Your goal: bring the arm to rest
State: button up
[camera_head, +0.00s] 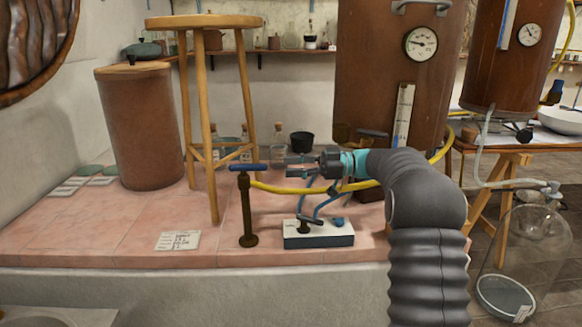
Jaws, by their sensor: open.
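My gripper (301,166) is in the middle of the head view, at the end of my grey ribbed arm. It points left and is open, with nothing seen between its fingers. Its fingertips are close to the blue handle (248,168) of a dark upright valve post (248,215). I cannot tell whether they touch the handle. My arm reaches in from the lower right and hides part of the tiled ledge.
A wooden stool (209,120) stands left of the post. A brown tank (385,75) with a gauge is behind my gripper. A yellow hose (290,189) passes under it, above a white-topped box (318,236). A glass vessel (525,250) is at right. The pink ledge (100,235) is mostly clear at front left.

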notch_tip(320, 180, up, 13)
jog(key=w+m+t+h, duration=0.3)
jog(key=m+t, duration=0.3)
jog(key=t, duration=0.6)
jog(key=s+d+r+m+t+h, duration=0.2)
jog(key=s+d+m+t+h, duration=0.3)
jog(key=s+d+m+h, duration=0.55)
jog(key=s+a+f+m+g+h, duration=0.1)
jog(key=s+f+g, duration=0.5)
jog(key=s+f, duration=0.6)
jog(key=s+a+f+m+g+h, duration=0.1)
jog(key=s+f+g, duration=0.4)
jog(key=s+f, duration=0.8)
jog(key=s+m+h, duration=0.1)
jog(key=s+h, duration=0.1)
jog(key=s, duration=0.6)
jog(key=shift+s+a+g, duration=0.15)
jog(key=shift+a+g, duration=0.25)
jog(key=shift+f+m+h, duration=0.1)
jog(key=shift+m+h, duration=0.15)
